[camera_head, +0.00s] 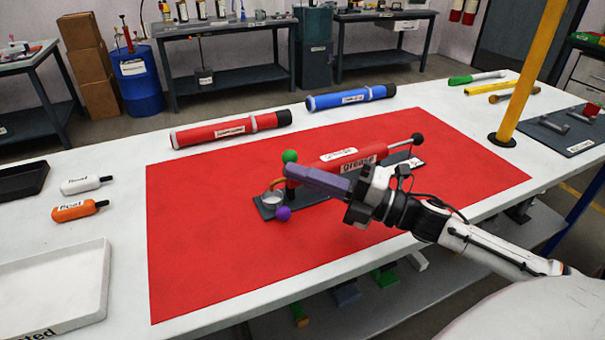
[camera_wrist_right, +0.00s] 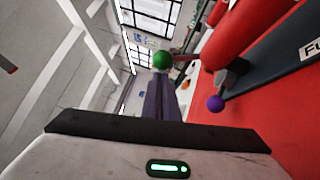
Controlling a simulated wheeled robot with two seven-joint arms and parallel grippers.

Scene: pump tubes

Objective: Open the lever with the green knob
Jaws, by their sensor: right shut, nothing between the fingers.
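The red grease pump (camera_head: 345,168) lies on a dark base in the middle of the red mat. Its green knob (camera_head: 289,156) stands at the pump's left end, and a purple knob (camera_head: 283,213) sits lower, near a small metal cup (camera_head: 271,200). My right gripper (camera_head: 289,171) is shut and empty, its purple-grey fingers pointing left, with the tips just below the green knob in the head view. In the right wrist view the green knob (camera_wrist_right: 162,60) shows right at the fingertips (camera_wrist_right: 160,78); contact cannot be told. The purple knob (camera_wrist_right: 215,103) is to their right.
The red mat (camera_head: 210,265) is clear at the front left. Red (camera_head: 225,132) and blue (camera_head: 350,97) tubes lie behind the pump. A yellow post (camera_head: 520,85) stands at the right. Small bottles (camera_head: 80,209) and a white tray (camera_head: 60,290) are at the left.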

